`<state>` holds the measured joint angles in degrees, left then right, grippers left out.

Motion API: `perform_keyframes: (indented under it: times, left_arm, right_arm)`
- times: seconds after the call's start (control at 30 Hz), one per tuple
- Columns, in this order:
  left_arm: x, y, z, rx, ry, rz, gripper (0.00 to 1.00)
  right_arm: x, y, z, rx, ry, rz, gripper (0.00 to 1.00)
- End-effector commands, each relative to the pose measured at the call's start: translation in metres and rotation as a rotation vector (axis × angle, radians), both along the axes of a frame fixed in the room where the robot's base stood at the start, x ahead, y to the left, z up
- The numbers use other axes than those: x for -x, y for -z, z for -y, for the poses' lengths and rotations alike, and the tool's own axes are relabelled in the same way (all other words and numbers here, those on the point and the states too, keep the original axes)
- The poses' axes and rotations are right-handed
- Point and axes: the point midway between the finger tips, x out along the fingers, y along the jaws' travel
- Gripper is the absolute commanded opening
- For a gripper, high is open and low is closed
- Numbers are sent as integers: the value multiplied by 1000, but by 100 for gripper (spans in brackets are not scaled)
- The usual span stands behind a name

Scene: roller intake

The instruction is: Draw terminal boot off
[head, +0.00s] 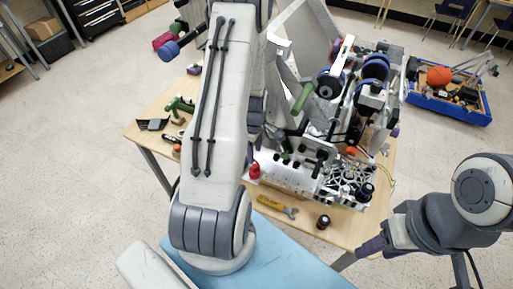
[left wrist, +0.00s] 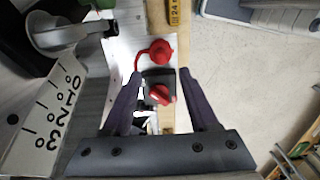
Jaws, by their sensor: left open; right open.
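In the left wrist view a red rounded cap (left wrist: 160,50) with a curved strap lies just beyond my left fingertips. A second red piece (left wrist: 160,95) sits on a dark block (left wrist: 158,78) between the fingers. I cannot tell for certain which red part is the terminal boot. My left gripper (left wrist: 162,74) is open, one finger on each side of the block, with gaps visible. In the head view a red piece (head: 255,170) shows at the machine's front left edge, beside my left arm, which largely hides that gripper. My right gripper (head: 368,248) is open and empty at the lower right, off the table.
The roller machine (head: 345,110) stands on the wooden table (head: 155,125). A yellow tool (head: 275,206) and a small dark round part (head: 323,221) lie at the table's front. Green and dark tools (head: 180,105) lie at left. A blue bin (head: 450,108) stands on the floor.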

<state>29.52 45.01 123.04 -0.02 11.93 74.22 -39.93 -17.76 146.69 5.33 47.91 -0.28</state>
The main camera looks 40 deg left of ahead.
Motion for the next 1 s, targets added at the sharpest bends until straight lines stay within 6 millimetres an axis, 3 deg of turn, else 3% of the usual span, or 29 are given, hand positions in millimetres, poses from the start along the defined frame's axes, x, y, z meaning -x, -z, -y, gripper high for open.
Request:
perform_keyframes:
  times: [0.6,1.0]
  left_arm:
    - [0,76,1,0,4,-1,60]
    - [0,88,1,0,4,0,60]
  right_arm:
    - [0,61,0,0,8,-1,50]
    - [0,70,0,0,7,-1,50]
